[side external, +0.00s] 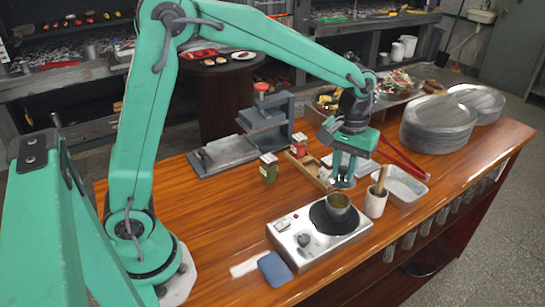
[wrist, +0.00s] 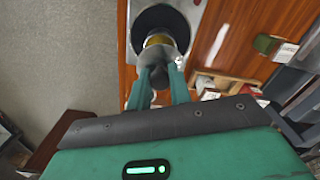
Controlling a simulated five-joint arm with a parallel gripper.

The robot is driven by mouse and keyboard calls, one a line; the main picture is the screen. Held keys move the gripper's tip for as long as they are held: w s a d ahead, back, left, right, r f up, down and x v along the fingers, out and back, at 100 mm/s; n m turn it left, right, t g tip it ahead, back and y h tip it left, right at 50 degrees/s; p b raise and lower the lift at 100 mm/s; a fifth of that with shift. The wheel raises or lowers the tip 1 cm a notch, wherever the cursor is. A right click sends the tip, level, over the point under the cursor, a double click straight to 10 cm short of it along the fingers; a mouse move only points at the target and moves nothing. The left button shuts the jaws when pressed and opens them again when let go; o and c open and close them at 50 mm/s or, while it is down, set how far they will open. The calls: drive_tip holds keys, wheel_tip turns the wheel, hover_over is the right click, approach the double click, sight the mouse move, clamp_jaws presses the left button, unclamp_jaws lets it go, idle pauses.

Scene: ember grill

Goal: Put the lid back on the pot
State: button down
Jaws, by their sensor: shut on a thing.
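The pot (side external: 342,212), small and dark with a brassy rim, stands on the black hotplate of a steel cooker. My gripper (side external: 344,176) is behind and above the pot in the side view, apart from it. It is shut on the small grey lid (side external: 341,184), which hangs at the fingertips. In the wrist view the lid (wrist: 155,60) shows as a grey shape between the fingers of my gripper (wrist: 158,80). It covers part of the pot there, leaving the brassy rim (wrist: 158,40) visible. The lid's grip point is partly hidden by the fingers.
The steel cooker (side external: 292,238) has a knob at its left. A mortar with a pestle (side external: 376,200) stands right of the pot, a metal tray (side external: 402,187) behind it. A wooden box (side external: 306,172) and a green tin (side external: 269,168) are left of my gripper. Plates (side external: 437,126) are stacked at right.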

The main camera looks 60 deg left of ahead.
drive_tip(key=shift+f, duration=2.8)
drive_tip(key=shift+f, duration=0.2)
idle(0.5)
drive_tip(key=c, duration=0.7)
unclamp_jaws()
drive_tip(key=shift+r, duration=0.1)
drive_tip(key=shift+r, duration=3.4)
